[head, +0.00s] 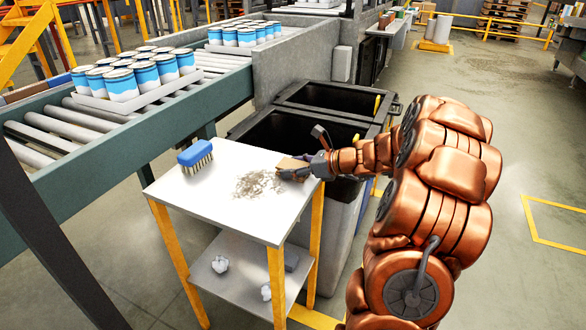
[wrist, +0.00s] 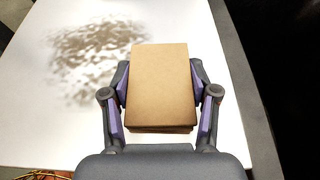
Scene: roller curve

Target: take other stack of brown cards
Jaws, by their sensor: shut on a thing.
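The stack of brown cards (wrist: 160,82) is between the two fingers of my gripper (wrist: 161,100) in the wrist view. The fingers touch its left and right sides, so my gripper is shut on it. In the head view the stack (head: 291,163) shows at the right edge of the white table top, partly hidden by my gripper (head: 297,173). I cannot tell whether the stack rests on the table or is just above it. No second stack of brown cards is in view.
A blue brush (head: 195,155) and a patch of grey-brown dirt (head: 258,184) lie on the white table (head: 226,217). Crumpled paper (head: 220,264) lies on its lower shelf. Dark open bins (head: 293,134) stand behind it. A roller conveyor (head: 48,149) carries trays of blue-white cans (head: 121,85).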

